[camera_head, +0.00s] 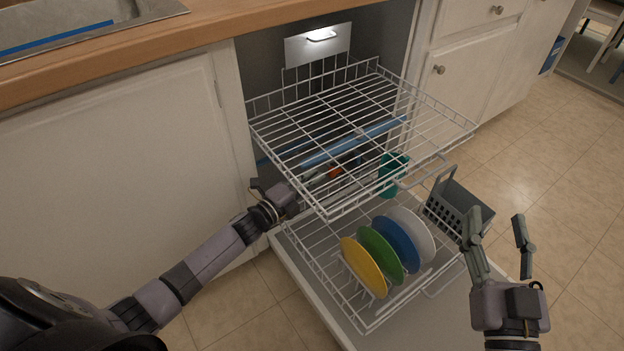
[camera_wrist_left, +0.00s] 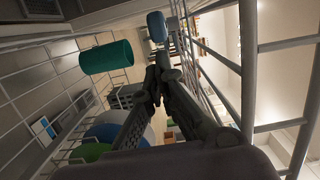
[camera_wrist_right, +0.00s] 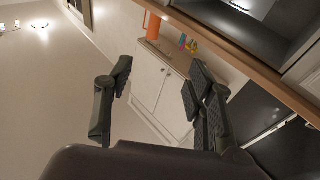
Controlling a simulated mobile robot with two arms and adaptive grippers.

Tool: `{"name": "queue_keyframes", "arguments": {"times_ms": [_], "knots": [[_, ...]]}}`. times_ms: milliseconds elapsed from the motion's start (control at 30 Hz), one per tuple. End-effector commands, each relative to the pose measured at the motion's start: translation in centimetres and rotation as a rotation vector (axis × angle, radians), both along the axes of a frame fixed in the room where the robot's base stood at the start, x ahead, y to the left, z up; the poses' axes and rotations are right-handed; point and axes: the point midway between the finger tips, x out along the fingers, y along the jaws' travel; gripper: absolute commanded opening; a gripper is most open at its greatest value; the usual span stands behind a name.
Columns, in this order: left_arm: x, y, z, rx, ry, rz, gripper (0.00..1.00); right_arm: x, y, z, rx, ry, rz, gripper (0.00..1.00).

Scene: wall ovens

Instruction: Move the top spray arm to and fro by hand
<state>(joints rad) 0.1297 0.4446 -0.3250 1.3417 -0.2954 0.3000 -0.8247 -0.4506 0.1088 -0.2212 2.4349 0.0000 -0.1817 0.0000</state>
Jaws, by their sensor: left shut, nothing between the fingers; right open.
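The top spray arm, a long blue bar (camera_head: 352,142), hangs below the upper wire rack (camera_head: 440,112) of the pulled-out dishwasher racks. In the left wrist view a blue rounded end (camera_wrist_left: 156,27), likely of this bar, shows just beyond my fingertips; I cannot tell whether they touch. My left gripper (camera_head: 314,178) reaches in from the left under the upper rack, its fingers partly hidden by wires. In the left wrist view it is shut and empty (camera_wrist_left: 158,72). My right gripper (camera_head: 496,218) is open and empty, right of the lower rack; it also shows in its wrist view (camera_wrist_right: 158,75).
The lower rack (camera_head: 335,285) holds yellow (camera_head: 363,268), green (camera_head: 382,256), blue (camera_head: 398,243) and white (camera_head: 414,232) plates. A teal cup (camera_head: 392,175) stands behind them. A grey basket (camera_head: 462,208) sits at the right. A white cabinet (camera_head: 110,165) borders the left. Floor at right is free.

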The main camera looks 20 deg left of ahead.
Motion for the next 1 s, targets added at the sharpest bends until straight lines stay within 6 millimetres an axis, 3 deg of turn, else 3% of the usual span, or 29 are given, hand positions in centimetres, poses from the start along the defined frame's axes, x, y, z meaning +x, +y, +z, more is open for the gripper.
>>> {"name": "queue_keyframes", "arguments": {"times_ms": [400, 667, 1000], "knots": [[0.2, 0.3, 0.0, 0.0, 0.0, 0.0, 0.0, -0.1, 0.0, 0.3, 0.005, -0.018, 0.001, 0.5], [1.2, 2.6, -0.1, 0.001, 0.001, 0.0, 0.0, -0.6, 0.2, 2.4, 0.037, -0.136, 0.009, 0.5], [1.2, 2.6, 0.0, -0.001, 0.001, 0.0, 0.0, -0.7, 0.2, 2.6, 0.039, -0.141, 0.009, 0.5]]}}
